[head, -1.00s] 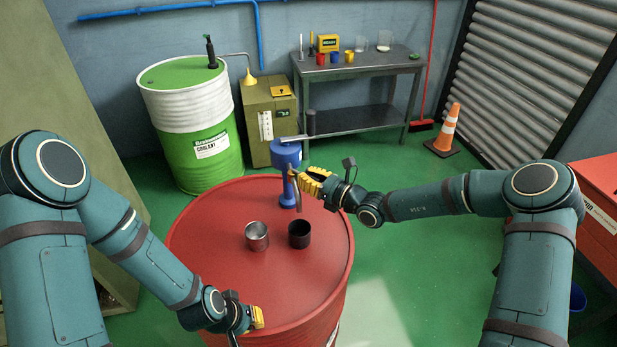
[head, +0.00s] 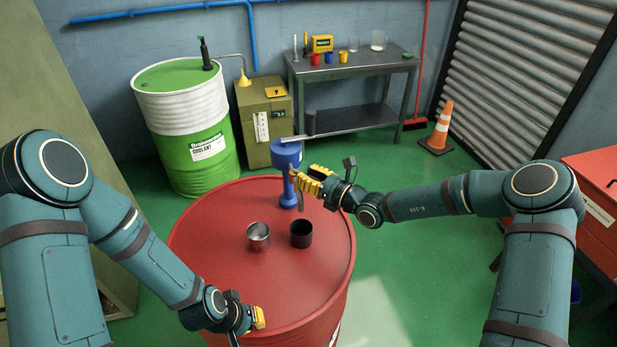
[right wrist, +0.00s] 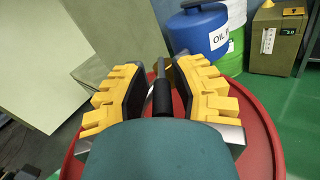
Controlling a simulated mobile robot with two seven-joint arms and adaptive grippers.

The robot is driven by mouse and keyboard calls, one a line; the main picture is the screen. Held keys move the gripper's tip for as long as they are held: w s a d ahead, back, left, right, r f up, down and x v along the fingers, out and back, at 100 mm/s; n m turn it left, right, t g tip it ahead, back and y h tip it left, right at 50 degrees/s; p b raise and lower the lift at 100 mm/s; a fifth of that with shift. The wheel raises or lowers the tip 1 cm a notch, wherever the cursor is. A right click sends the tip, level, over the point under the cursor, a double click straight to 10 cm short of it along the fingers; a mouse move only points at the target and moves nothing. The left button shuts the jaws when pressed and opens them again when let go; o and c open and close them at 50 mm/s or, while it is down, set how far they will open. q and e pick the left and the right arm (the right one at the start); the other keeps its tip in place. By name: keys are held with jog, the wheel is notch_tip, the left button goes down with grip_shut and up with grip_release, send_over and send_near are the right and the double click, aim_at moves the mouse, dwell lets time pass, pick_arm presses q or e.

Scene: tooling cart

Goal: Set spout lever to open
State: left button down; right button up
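A blue oil pump (head: 286,160) stands upright at the back of the red drum (head: 225,215). A metal bar with an upright dark grip (head: 310,122) sits at its top. My right gripper (head: 300,183) is beside the pump's column, on its right. In the right wrist view, its yellow-padded fingers (right wrist: 160,95) are spread, with a dark cylinder (right wrist: 163,98) and thin metal rods seen between them. I cannot tell whether they touch it, nor make out the spout lever clearly. My left gripper (head: 258,318) is low over the drum's front, away from the pump; its opening is unclear.
A metal cup (head: 259,236) and a black cup (head: 301,234) stand on the drum in front of the pump. A green and white coolant drum (head: 185,125), an olive cabinet (head: 268,118) and a grey bench (head: 350,68) stand behind. The drum's left side is clear.

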jog(key=shift+o, duration=0.9)
jog(key=shift+f, duration=0.1)
jog(key=shift+s+d, duration=0.15)
jog(key=shift+d, duration=0.05)
jog(key=v, duration=1.1)
jog(key=shift+s+d, duration=0.25)
